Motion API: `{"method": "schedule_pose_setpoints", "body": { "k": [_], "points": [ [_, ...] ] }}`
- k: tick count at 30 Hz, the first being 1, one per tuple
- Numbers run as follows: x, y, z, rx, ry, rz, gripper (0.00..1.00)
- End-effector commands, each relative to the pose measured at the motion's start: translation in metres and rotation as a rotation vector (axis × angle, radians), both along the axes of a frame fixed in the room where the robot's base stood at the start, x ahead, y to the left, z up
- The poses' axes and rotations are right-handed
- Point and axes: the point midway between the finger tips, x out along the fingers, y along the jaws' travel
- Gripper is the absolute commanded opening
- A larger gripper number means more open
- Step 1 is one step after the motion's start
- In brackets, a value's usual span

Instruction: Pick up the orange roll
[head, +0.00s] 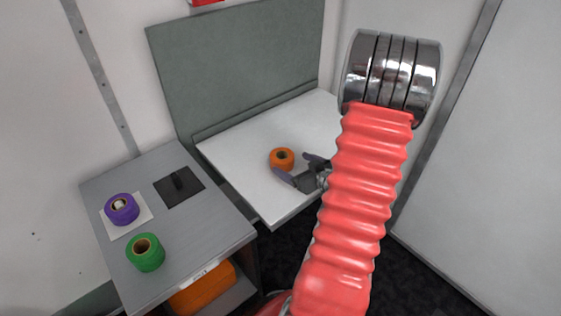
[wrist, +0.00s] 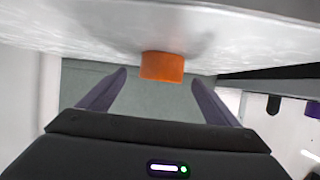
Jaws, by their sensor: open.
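The orange roll (head: 275,161) stands on the white table (head: 235,158), near its middle, with its hole facing up in the head view. In the wrist view the orange roll (wrist: 162,66) shows side-on against the white surface, centred between my fingers. My gripper (head: 290,163) is open and reaches in from the right, its two purple-grey fingertips pointing at the roll. In the wrist view my gripper (wrist: 159,77) has its fingers spread wider than the roll, which appears at or just beyond the tips. Nothing is between the jaws' inner part.
A grey cabinet (head: 200,228) at the left holds a purple roll (head: 122,215) on a white square, a green roll (head: 146,259) and a dark plate (head: 165,193). An orange object (head: 203,291) sits on its lower shelf. A grey-green panel (head: 245,75) rises behind the table.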

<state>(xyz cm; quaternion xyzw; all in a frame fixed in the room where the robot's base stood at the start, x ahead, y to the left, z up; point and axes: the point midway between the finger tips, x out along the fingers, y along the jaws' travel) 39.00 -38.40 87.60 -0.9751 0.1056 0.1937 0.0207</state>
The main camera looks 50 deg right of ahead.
Motion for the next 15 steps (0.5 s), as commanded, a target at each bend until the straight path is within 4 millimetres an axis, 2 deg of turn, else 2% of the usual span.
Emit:
{"method": "schedule_pose_setpoints", "body": {
  "k": [6,15],
  "points": [
    [0.024,-0.004,-0.011,0.001,0.002,0.002,0.84],
    [0.026,-0.006,-0.011,0.001,0.001,0.0,0.84]
  ]
}}
